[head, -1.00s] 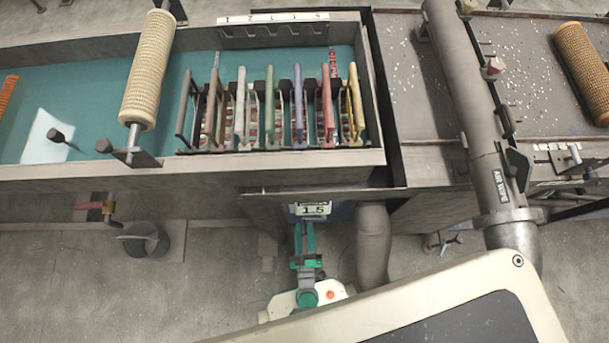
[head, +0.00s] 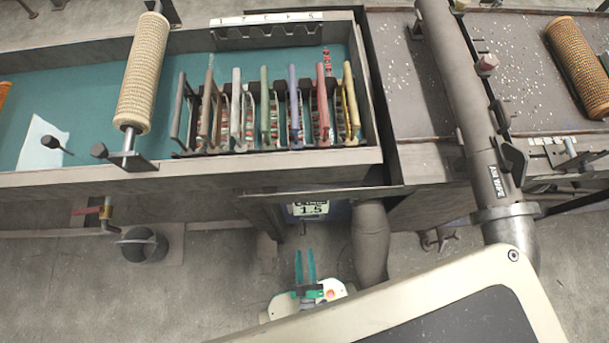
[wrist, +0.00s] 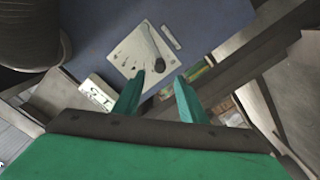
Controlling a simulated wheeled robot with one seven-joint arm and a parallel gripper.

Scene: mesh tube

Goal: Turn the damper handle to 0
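The marks are too small to read. My gripper (wrist: 161,82) has two green fingers, spread apart and empty, pointing toward the plate without holding the handle.
A grey duct bend (head: 370,245) stands right of my gripper, and a dark leg (head: 265,225) to its left. The table edge (head: 220,180) overhangs above. Wrist view also shows a dark cylinder (wrist: 28,35) and beams (wrist: 245,60). The floor on the left has free room.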

